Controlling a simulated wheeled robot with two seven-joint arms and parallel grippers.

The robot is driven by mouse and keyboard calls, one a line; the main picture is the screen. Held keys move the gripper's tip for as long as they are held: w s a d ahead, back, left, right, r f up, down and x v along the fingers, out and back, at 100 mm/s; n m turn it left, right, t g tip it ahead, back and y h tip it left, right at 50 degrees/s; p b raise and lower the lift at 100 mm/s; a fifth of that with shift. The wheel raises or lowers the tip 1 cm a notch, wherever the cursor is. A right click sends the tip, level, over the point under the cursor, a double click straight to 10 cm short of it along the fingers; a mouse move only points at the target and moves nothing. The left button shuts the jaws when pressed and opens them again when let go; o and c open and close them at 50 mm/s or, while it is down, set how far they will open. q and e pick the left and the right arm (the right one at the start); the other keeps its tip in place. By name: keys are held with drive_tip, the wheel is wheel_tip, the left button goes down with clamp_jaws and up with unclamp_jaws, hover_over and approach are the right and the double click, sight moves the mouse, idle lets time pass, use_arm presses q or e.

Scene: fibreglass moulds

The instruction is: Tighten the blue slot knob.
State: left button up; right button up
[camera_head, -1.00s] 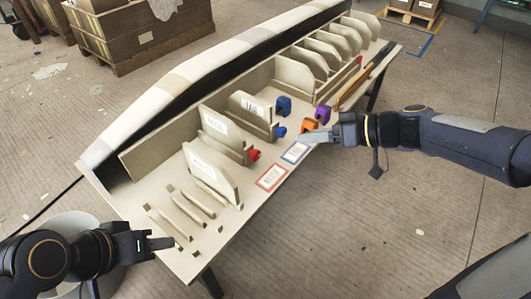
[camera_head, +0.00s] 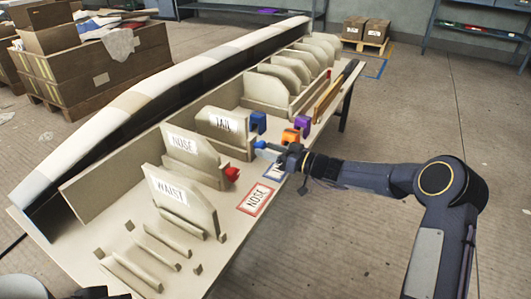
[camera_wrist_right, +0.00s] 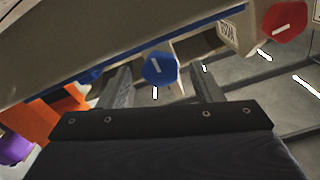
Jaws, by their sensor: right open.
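The blue slot knob (camera_head: 259,145) is at the front of the slot holding the TAIL board (camera_head: 222,121). In the right wrist view the knob (camera_wrist_right: 160,67) shows its face with a short pale slanted mark. My right gripper (camera_head: 273,152) is open at the knob. In the wrist view its two fingers stand on either side of the knob, with gaps; whether they reach past its face I cannot tell. My left gripper (camera_head: 92,293) shows only as a dark piece at the bottom left edge, its jaws not readable.
A red knob (camera_head: 232,174) sits left of the blue one, by the NOSE board (camera_head: 184,144). A blue block (camera_head: 258,121), an orange block (camera_head: 291,136) and a purple block (camera_head: 303,123) stand close by. A red-framed NOSE card (camera_head: 255,198) lies on the table.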

use_arm(q)
drive_tip(key=shift+f, duration=0.2)
use_arm(e)
drive_tip(key=shift+w+a, duration=0.4)
drive_tip(key=shift+a, duration=0.2)
drive_tip(key=c, duration=1)
drive_tip(key=shift+m, duration=1.4)
drive_tip(key=o, duration=1)
